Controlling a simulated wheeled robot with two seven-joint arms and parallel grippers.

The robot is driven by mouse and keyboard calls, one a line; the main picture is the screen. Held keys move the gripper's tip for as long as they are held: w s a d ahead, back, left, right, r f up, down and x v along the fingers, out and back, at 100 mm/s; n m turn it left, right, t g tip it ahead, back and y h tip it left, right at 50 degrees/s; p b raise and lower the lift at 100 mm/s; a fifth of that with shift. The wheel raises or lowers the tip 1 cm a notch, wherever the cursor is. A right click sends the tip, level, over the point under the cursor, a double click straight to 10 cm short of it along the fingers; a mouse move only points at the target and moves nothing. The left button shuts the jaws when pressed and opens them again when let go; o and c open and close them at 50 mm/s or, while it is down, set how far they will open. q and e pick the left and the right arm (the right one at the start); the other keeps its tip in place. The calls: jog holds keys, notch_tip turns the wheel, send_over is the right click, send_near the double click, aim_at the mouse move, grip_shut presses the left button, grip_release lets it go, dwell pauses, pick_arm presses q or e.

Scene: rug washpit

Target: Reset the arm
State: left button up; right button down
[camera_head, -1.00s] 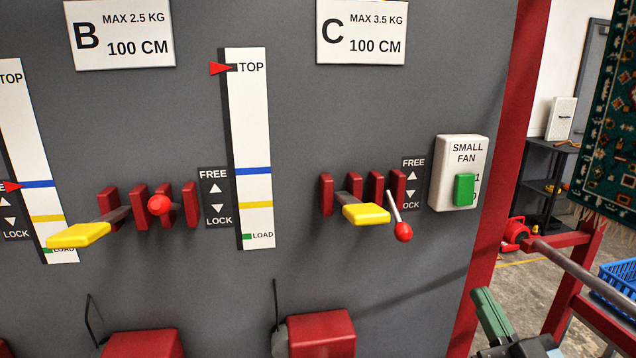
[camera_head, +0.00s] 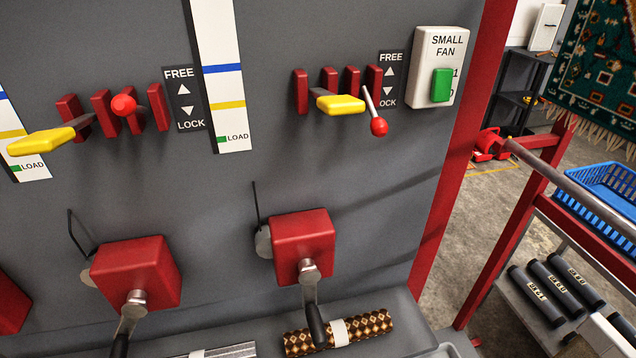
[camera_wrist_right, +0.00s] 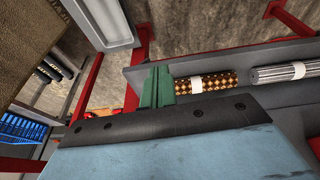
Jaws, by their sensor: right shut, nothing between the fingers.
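My right gripper (camera_wrist_right: 157,86) shows in the wrist view with its green fingers together and nothing between them. Beyond the fingers is a grey ledge with a brown patterned roll (camera_wrist_right: 213,84). Whether the fingers touch the ledge is hard to tell from this angle. The head view does not show my right gripper now. My left gripper is in neither view.
The grey panel carries yellow-handled levers (camera_head: 341,105), red-knobbed levers (camera_head: 379,126) and red crank boxes (camera_head: 304,246). The brown roll (camera_head: 360,326) lies on the ledge below. At right stand a red frame (camera_head: 533,185), a blue basket (camera_head: 610,185) and dark cylinders (camera_head: 537,297).

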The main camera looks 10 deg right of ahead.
jog(key=s+f+g+b, duration=0.1)
jog(key=s+f+b, duration=0.1)
jog(key=f, duration=1.3)
jog(key=s+f+b, duration=0.1)
jog(key=f+b, duration=0.1)
jog(key=f, duration=1.2)
jog(key=s+d+f+g+b, duration=0.1)
jog(key=s+d+f+b, duration=0.2)
jog(key=s+f, duration=1.2)
jog(key=shift+s+f, duration=0.25)
jog(key=shift+f, duration=0.25)
